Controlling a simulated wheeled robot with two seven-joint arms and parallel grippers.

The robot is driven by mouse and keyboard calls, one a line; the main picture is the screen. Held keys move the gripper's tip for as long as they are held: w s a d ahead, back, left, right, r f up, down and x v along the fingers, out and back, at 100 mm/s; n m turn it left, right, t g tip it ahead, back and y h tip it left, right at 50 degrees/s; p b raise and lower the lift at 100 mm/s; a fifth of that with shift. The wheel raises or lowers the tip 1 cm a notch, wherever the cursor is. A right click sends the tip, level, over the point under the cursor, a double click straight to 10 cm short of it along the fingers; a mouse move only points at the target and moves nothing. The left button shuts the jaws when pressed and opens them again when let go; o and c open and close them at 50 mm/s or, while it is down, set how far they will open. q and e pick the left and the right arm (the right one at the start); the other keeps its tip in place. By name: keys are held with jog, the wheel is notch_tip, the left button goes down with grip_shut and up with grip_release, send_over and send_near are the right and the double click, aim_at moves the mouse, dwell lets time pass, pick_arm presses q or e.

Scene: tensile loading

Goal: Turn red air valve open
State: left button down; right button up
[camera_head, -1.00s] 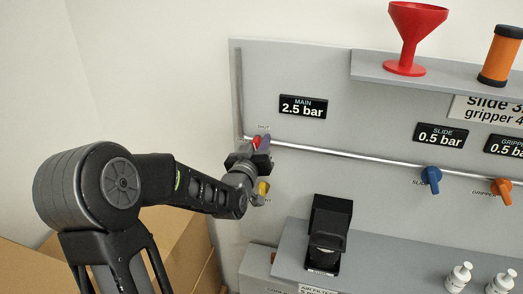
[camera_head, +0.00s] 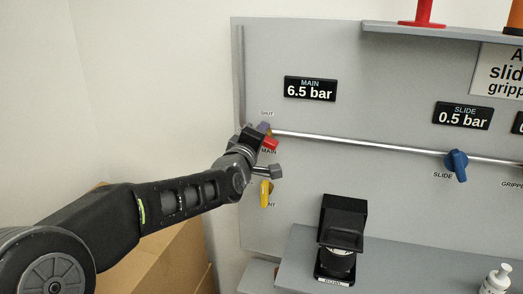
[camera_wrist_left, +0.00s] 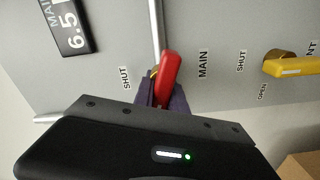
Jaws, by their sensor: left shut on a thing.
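The red air valve handle (camera_head: 270,144) is on the pipe at the left of the grey panel, beside the MAIN label. In the head view it slants down to the right. In the left wrist view the red handle (camera_wrist_left: 168,78) points along the pipe's line, between the SHUT and MAIN labels. My left gripper (camera_head: 262,134) is at the valve and shut on its handle; the wrist partly hides the grip. The MAIN display (camera_head: 310,90) reads 6.5 bar. My right gripper is not in view.
A yellow valve (camera_head: 265,193) sits just below my left gripper; it also shows in the left wrist view (camera_wrist_left: 290,67). A blue SLIDE valve (camera_head: 456,165) is farther right on the pipe. A black device (camera_head: 342,235) stands on the lower shelf. Cardboard boxes (camera_head: 165,245) are below my arm.

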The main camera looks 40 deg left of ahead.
pick_arm(q)
jog(key=shift+f+n+b, duration=0.15)
jog(key=shift+n+b, duration=0.85)
jog(key=shift+b, duration=0.1)
jog(key=shift+f+n+b, duration=0.15)
jog(key=shift+n+b, duration=0.85)
jog(key=shift+b, duration=0.1)
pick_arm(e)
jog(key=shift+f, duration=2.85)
pick_arm(q)
jog(key=c, duration=1.4)
grip_release()
jog(key=shift+o, duration=0.2)
jog(key=shift+r, duration=0.1)
